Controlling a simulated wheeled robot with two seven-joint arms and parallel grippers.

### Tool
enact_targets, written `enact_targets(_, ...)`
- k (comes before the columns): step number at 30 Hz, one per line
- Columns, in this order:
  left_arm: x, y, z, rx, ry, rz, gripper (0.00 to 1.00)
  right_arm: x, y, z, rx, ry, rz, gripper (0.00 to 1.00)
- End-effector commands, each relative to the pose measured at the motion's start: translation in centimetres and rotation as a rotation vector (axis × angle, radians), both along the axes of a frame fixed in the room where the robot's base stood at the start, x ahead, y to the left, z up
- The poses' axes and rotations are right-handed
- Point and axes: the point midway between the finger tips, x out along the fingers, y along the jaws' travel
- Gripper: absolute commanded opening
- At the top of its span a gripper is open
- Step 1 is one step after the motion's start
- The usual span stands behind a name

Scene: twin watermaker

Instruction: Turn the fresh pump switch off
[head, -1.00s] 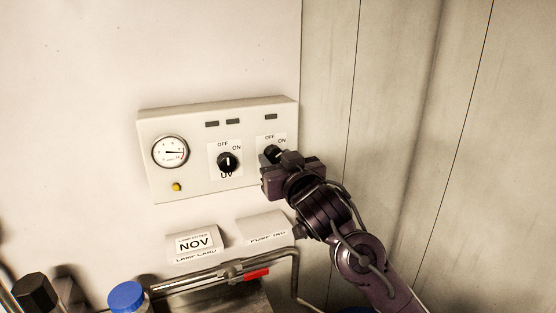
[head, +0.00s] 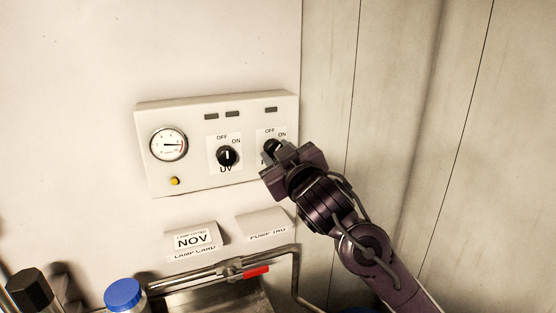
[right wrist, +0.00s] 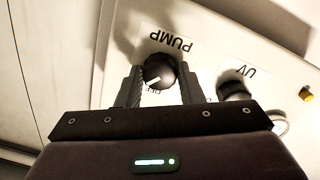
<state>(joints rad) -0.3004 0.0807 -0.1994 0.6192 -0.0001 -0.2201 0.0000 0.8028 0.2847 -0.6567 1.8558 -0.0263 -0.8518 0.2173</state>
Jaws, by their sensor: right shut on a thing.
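The pump switch is a round black knob (head: 272,146) at the right end of the white control panel (head: 196,180), with OFF and ON printed above it. In the right wrist view the knob (right wrist: 158,70) sits between my two fingertips beside the upside-down word PUMP, and its white mark points down and slightly left. My right gripper (head: 275,150) is shut on this knob and partly hides it in the head view. My left gripper is not in view.
The UV knob (head: 226,156) is close on the left, its mark upright towards OFF. A gauge (head: 169,145) and yellow button (head: 174,181) are farther left.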

Motion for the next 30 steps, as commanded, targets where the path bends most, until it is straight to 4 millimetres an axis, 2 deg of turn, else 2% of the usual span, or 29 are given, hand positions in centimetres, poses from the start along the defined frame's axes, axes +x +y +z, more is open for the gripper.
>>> enact_targets(1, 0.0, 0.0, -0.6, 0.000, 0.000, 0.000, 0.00, 0.0, 0.0, -0.3, -0.044, -0.018, -0.001, 0.11)
enact_targets(15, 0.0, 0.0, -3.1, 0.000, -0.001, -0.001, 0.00, 0.0, 0.0, -0.2, -0.426, -0.177, 0.000, 0.11)
enact_targets(30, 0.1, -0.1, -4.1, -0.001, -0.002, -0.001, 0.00, 0.0, 0.0, -0.1, -0.616, -0.253, 0.002, 0.11)
